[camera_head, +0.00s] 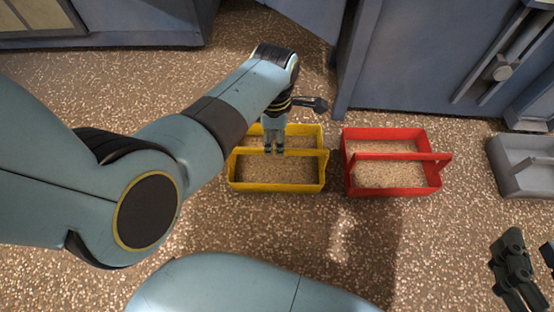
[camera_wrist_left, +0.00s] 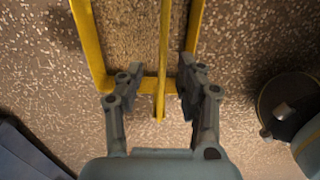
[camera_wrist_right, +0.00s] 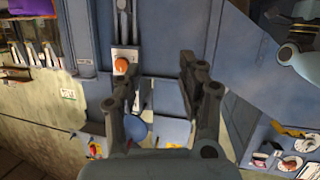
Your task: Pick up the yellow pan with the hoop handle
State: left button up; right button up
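The yellow pan (camera_head: 277,187) stands on the speckled floor at the centre of the head view, holding pale grainy material. Its hoop handle runs across the middle; in the left wrist view the handle (camera_wrist_left: 162,60) runs lengthwise between my fingers, with the pan's side walls (camera_wrist_left: 88,45) outside them. My left gripper (camera_head: 273,149) is over the pan at the handle, pointing down. Its fingers (camera_wrist_left: 155,92) are open, one on each side of the handle, with gaps visible. My right gripper (camera_head: 517,287) is open and empty at the lower right, away from the pan.
A red pan (camera_head: 395,192) with similar contents and a handle stands close to the right of the yellow pan. A grey pan (camera_head: 527,182) is at the right edge. Blue machine housings (camera_head: 410,60) stand behind. Floor in front of the pans is clear.

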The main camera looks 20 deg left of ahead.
pick_arm(q)
jog(key=shift+s+d+f+b, duration=0.1)
jog(key=shift+d+f+b, duration=0.1)
jog(key=shift+f+b, duration=0.9)
pick_arm(e)
jog(key=w+a+r+n+t+y, duration=0.15)
jog(key=w+r+t, duration=0.45)
jog(key=r, duration=0.7)
pick_arm(q)
jog(key=shift+f+b, duration=0.6)
jog(key=shift+f, duration=0.1)
jog(key=shift+f+b, duration=0.45)
grip_shut()
pick_arm(e)
notch_tip(320, 180, up, 13)
jog(key=s+a+n+t+y, duration=0.1)
jog(key=n+t+y, duration=0.3)
jog(key=t+y, duration=0.2)
jog(key=shift+s+a+r, duration=0.15)
jog(key=shift+s+a, duration=0.1)
pick_arm(q)
jog(key=shift+r, duration=0.1)
